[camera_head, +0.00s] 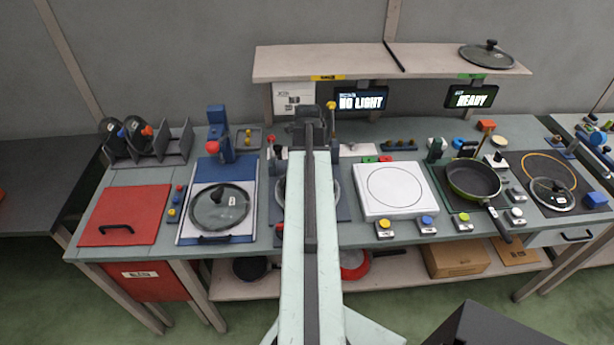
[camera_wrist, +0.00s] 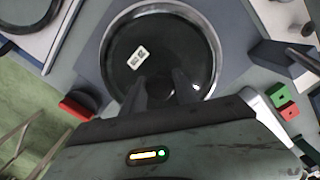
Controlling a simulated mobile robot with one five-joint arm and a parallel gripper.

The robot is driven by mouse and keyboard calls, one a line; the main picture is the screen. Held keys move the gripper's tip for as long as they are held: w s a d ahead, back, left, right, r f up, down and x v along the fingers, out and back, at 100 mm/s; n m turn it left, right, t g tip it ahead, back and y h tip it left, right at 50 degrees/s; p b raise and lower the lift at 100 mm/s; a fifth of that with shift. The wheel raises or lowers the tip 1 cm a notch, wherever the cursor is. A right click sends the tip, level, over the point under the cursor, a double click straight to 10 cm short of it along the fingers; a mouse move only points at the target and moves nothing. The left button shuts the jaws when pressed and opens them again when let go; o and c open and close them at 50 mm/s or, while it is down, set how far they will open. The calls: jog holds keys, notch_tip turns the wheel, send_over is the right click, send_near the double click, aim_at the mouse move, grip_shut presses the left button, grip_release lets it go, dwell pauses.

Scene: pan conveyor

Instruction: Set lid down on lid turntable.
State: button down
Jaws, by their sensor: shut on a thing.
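A round lid of dark glass with a steel rim and a white label (camera_wrist: 148,32) fills the middle of the wrist view. In the head view only edges of a steel-rimmed round thing (camera_head: 280,192) show on either side of my arm, over a dark square base (camera_head: 344,212) that looks like the lid turntable. My gripper (camera_wrist: 160,76) is shut on the lid near its centre. The grip point is hidden between the fingers. I cannot tell whether the lid touches the base or hangs just above it.
Left of the base, another glass lid (camera_head: 220,208) lies on a white and blue board. A white square plate (camera_head: 393,190) is on the right, with a green pan (camera_head: 473,180) beyond it. A shelf (camera_head: 350,62) runs above the back of the table.

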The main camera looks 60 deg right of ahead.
jog(key=c, duration=0.9)
grip_release()
jog(key=shift+o, duration=0.2)
jog(key=shift+r, duration=0.1)
notch_tip(320, 180, up, 8)
jog(key=p, duration=0.8)
jog(key=shift+s, duration=0.1)
jog(key=shift+f, duration=0.2)
